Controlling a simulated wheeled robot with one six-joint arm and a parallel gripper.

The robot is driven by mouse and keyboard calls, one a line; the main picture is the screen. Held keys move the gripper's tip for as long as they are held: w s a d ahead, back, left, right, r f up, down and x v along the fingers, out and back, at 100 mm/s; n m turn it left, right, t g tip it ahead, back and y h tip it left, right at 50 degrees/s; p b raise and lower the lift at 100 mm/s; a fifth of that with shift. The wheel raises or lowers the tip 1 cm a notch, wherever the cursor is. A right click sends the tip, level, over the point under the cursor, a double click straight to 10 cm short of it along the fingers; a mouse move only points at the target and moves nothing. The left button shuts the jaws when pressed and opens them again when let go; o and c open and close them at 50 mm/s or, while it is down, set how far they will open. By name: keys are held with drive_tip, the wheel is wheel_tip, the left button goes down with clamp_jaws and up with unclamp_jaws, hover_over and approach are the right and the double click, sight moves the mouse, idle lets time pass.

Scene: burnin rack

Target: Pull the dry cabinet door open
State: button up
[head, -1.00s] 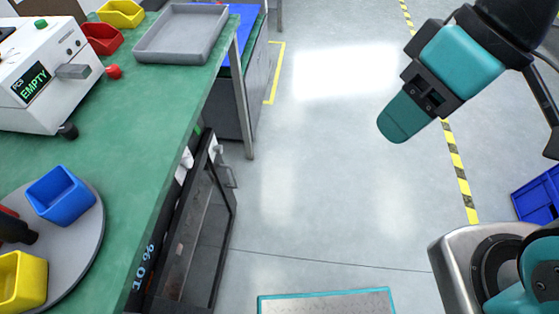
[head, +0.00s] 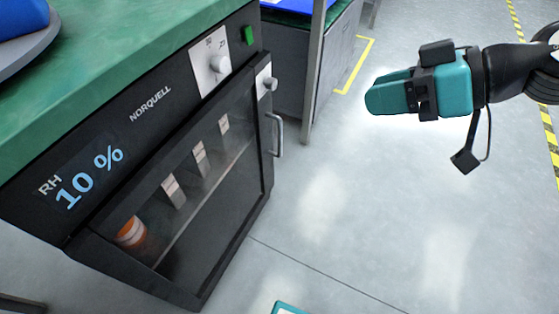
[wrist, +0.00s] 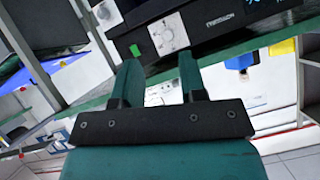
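The dry cabinet (head: 150,105) is a black unit under the green bench, with a display reading RH 10 %. Its dark glass door (head: 215,215) looks shut. A grey bar handle (head: 276,135) stands on the door's right edge. My gripper (head: 368,98) is in the air to the right of the handle, clear of it, with teal fingers pointing left. In the wrist view its two fingers (wrist: 160,68) are apart with nothing between them. The cabinet's control panel shows beyond them with a white dial plate (wrist: 168,33) and a green switch (wrist: 134,49).
The green bench top (head: 110,60) overhangs the cabinet. A grey bench leg (head: 316,75) stands behind and right of the handle. Behind the glass are an orange and white roll (head: 130,232) and several pale items.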

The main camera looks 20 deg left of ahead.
drive_tip(key=w+a+f+n+t+y+b, duration=0.1)
drive_tip(key=w+a+f+y+b, duration=0.15)
drive_tip(key=f+b, duration=0.6)
drive_tip(key=w+a+f+t+y+b, duration=0.1)
drive_tip(key=w+a+f+b, duration=0.3)
drive_tip(key=f, duration=0.7)
drive_tip(key=t+y+b, duration=0.2)
drive_tip(key=t+b, duration=0.1)
drive_tip(key=b, duration=0.5)
hover_over(280, 154)
wheel_tip(280, 154, down, 14)
drive_tip(key=shift+w+a+r+m, duration=0.15)
drive_tip(key=shift+w+m, duration=0.15)
drive_tip(key=shift+m, duration=0.2)
